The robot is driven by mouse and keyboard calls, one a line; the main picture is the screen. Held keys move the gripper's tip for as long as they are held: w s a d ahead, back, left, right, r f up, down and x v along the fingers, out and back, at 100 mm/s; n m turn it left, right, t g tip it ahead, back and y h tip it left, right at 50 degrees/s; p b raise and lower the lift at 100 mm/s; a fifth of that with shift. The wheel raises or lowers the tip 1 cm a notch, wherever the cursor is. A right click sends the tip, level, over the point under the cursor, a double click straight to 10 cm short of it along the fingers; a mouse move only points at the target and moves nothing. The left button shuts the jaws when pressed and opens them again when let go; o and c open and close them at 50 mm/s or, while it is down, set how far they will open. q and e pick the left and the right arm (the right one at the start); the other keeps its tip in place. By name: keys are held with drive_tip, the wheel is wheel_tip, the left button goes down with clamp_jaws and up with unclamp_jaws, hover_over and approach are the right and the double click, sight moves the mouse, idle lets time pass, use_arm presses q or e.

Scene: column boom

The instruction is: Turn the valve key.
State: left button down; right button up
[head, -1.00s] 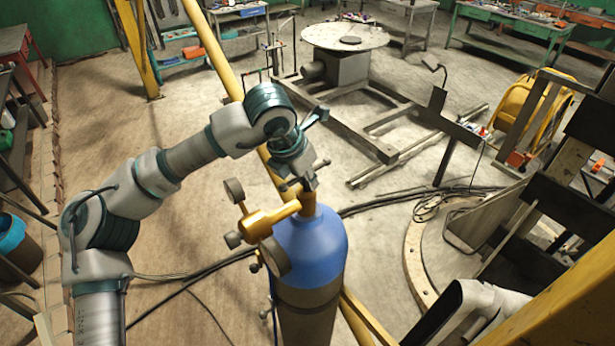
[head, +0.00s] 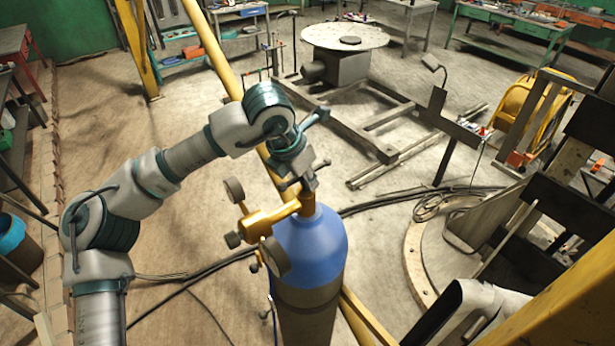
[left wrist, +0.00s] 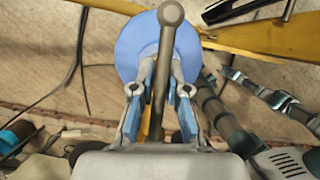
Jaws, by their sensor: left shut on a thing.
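The valve key is a grey bar with a ball end (left wrist: 170,14), seen from above in the left wrist view. In the head view its bar (head: 322,165) lies across the top of the brass valve (head: 268,217) on a blue-topped gas cylinder (head: 318,247). The cylinder's blue shoulder also shows in the left wrist view (left wrist: 128,52). My left gripper (head: 306,182) reaches down onto the key from above. In the left wrist view its fingers (left wrist: 162,76) are closed on either side of the bar. The key's lower part is hidden. My right gripper is not in view.
Round gauges (head: 234,190) stick out from the valve on the left. A yellow pole (head: 212,48) slants behind the cylinder. Dark cables (head: 185,284) lie on the floor. A round-topped stand (head: 345,36) is farther back. Bare floor (head: 190,240) lies left of the cylinder.

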use_arm(q)
drive_tip(key=shift+r, duration=0.1)
drive_tip(key=c, duration=1.2)
unclamp_jaws()
drive_tip(key=shift+o, duration=0.2)
drive_tip(key=shift+a, duration=0.1)
drive_tip(key=v, duration=1.1)
drive_tip(key=shift+s+a+r, duration=0.1)
drive_tip(key=shift+s+r, duration=0.05)
drive_tip(key=shift+r, duration=0.2)
